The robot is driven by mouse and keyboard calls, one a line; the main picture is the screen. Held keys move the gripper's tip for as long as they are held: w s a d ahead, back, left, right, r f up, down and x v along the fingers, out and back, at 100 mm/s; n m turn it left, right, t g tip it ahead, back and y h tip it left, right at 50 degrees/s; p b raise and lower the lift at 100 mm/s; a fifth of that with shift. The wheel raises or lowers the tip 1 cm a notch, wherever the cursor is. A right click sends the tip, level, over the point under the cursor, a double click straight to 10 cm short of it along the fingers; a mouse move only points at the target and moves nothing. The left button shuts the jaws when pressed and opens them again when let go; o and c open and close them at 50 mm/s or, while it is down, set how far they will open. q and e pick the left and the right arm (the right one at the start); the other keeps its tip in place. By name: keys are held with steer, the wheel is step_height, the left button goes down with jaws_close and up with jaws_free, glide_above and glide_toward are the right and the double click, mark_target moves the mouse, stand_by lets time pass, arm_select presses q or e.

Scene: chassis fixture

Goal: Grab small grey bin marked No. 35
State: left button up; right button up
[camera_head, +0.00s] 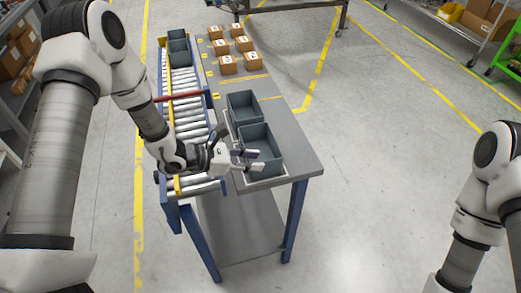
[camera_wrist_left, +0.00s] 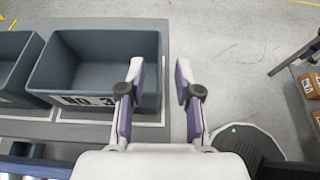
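Two small grey bins stand side by side on the table end. The nearer bin (camera_head: 262,150) is empty and shows in the left wrist view (camera_wrist_left: 85,60), with a white label reading "NO. 3" before a finger covers the rest. The other bin (camera_head: 243,103) stands behind it; part of it shows at the left wrist view's left edge (camera_wrist_left: 14,70). My left gripper (camera_head: 255,160) is open and empty at the nearer bin's left side. In the wrist view, one finger overlaps the bin's label corner; contact cannot be told. My right gripper is out of view.
A roller conveyor (camera_head: 188,110) runs along the table's left side, with more grey bins (camera_head: 178,46) at its far end. Several small cardboard boxes (camera_head: 227,64) stand farther back on the table (camera_head: 290,140). The floor right of the table is clear.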

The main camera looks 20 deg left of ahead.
arm_select(q)
steer(key=x, duration=0.3)
steer(key=shift+p, duration=0.4)
steer(key=shift+w+d+f, duration=0.1)
steer(key=shift+w+f, duration=0.05)
steer(key=shift+f, duration=0.05)
jaws_close()
